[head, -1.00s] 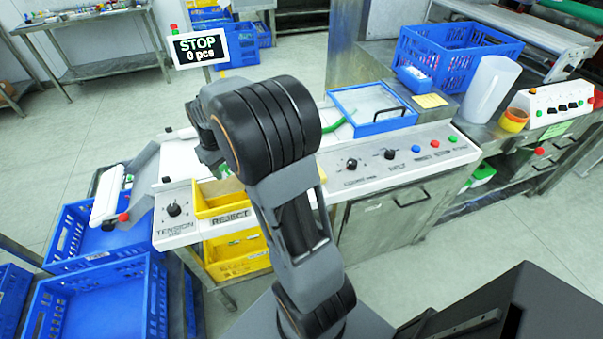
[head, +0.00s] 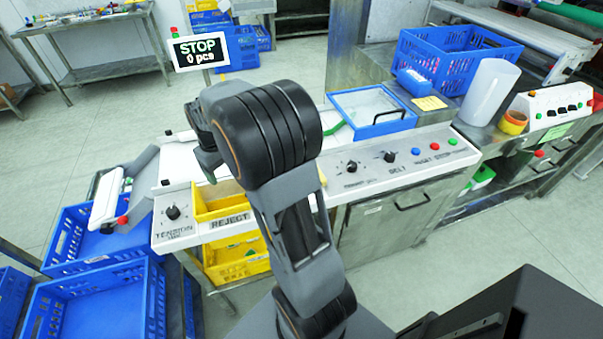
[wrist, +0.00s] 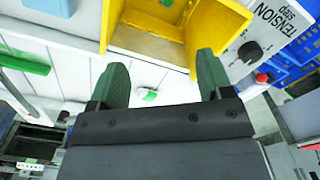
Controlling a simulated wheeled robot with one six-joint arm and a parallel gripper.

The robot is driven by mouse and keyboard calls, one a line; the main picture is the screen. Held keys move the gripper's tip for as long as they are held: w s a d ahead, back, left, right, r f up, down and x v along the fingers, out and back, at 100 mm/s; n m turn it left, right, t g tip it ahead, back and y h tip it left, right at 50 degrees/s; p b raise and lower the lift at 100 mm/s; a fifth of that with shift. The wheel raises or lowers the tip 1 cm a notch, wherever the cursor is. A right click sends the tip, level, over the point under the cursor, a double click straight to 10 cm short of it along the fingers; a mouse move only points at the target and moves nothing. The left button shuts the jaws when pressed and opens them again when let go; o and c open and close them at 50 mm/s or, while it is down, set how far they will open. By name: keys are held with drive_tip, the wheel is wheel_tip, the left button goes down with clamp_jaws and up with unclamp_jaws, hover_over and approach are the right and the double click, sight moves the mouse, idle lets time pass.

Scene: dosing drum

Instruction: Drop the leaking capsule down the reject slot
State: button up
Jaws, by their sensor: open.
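A small green-and-white piece (wrist: 149,94), which looks like the capsule, lies on the white surface in the wrist view. It sits between my gripper's spread fingers, apart from both. I cannot make out a leak on it. My gripper (wrist: 163,66) is open and empty. In the head view a green finger of it shows below the wrist, and the arm hides the rest. The yellow reject opening (head: 216,203) is in the panel behind the REJECT label. It also shows as a yellow box (wrist: 150,42) just beyond my fingertips in the wrist view.
A yellow crate (head: 236,268) stands below the reject opening. A panel with knobs and buttons (head: 395,160) runs to the right. A blue-framed tray (head: 379,128) stands behind it. A screen reading STOP, 0 pcs (head: 201,52) stands at the back. Blue crates (head: 95,263) are at the left.

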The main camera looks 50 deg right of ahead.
wheel_tip(320, 180, up, 13)
idle(0.4)
idle(0.6)
